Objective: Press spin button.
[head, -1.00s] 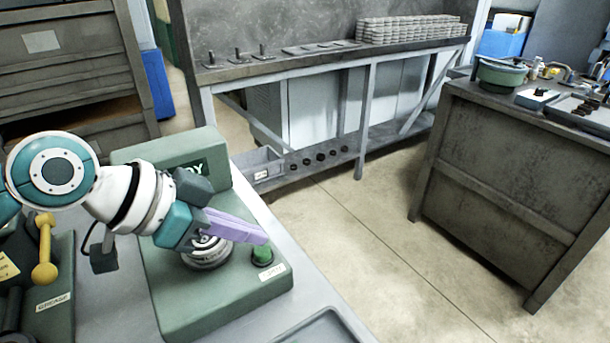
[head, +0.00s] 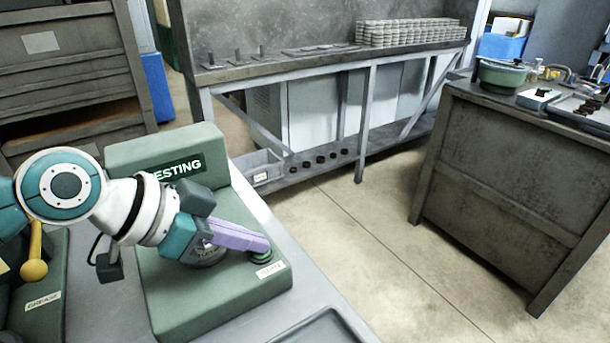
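The green machine (head: 170,305) stands on the bench at the lower left. The sign on its back block (head: 178,167) shows letters reading "ESTING", with its left end hidden by my arm. The green spin button (head: 262,259) is at its front right, above a small white label. My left gripper (head: 264,246) has its purple fingers together, tips down on top of the button. The button looks low, apparently pressed in. A round metal part (head: 208,256) on the machine is mostly hidden under the gripper. My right gripper is out of view.
A green unit with a yellow-knobbed lever (head: 34,268) and a "GREASE" label stands at the left. A tray (head: 325,328) lies at the bench's front edge. A rear workbench (head: 300,62) holds stacked rings (head: 410,33). A grey cabinet (head: 500,190) stands right; the floor between is clear.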

